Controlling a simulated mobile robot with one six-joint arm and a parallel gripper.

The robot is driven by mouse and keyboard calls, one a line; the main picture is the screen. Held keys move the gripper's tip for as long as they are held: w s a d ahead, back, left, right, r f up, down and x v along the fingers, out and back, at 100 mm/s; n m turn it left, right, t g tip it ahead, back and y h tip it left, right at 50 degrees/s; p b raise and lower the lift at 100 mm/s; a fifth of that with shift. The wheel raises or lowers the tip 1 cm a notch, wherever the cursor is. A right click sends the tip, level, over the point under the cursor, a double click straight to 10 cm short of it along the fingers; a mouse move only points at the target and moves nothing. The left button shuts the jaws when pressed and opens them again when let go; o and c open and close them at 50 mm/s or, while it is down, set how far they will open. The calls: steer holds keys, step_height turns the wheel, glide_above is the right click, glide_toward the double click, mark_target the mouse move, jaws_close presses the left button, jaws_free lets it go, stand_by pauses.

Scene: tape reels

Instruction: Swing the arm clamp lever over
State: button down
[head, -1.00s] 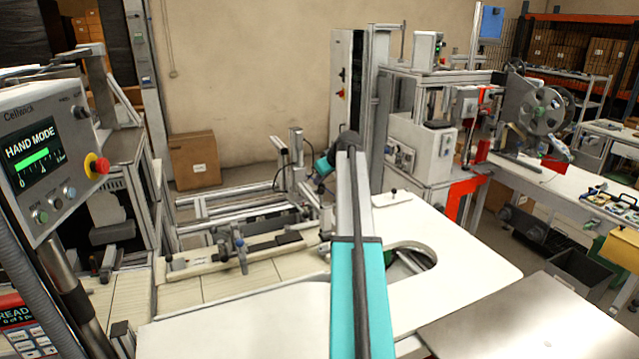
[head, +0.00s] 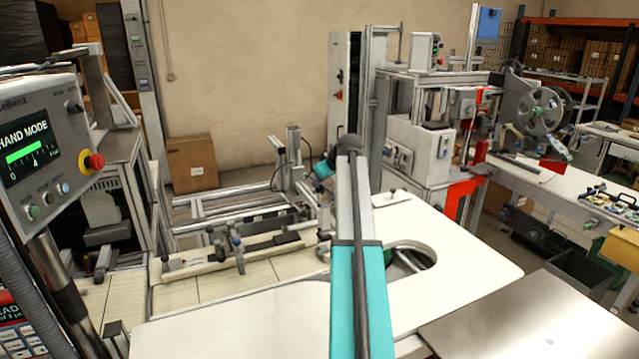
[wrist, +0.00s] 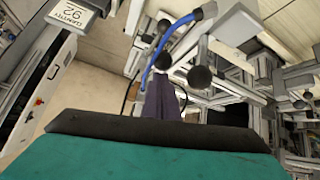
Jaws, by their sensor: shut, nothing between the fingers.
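In the wrist view, several levers with black ball knobs show beyond my gripper (wrist: 160,98). One large black knob (wrist: 199,78) is close to the right of the fingers, and another (wrist: 163,61) is just above them. I cannot tell which one is the arm clamp lever. My gripper's narrow dark fingers are shut with nothing between them, pointing toward this group. I cannot tell whether they touch a knob. In the head view, my arm reaches forward over the white table, and its upper links hide most of the gripper.
In the head view, a rail fixture with small upright levers (head: 238,252) lies left of my arm. The white tabletop (head: 465,262) is clear on the right. A control panel (head: 38,145) stands near at left.

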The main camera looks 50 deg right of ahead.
steer(key=w+r, duration=0.1)
steer(key=w, duration=0.2)
steer(key=shift+r, duration=0.55)
steer(key=s+f+b+v, duration=0.1)
steer(key=b+v, duration=0.2)
steer(key=v, duration=0.6)
steer(key=shift+s+a+r, duration=0.2)
steer(key=shift+s+a, duration=0.05)
steer(key=shift+s, duration=0.05)
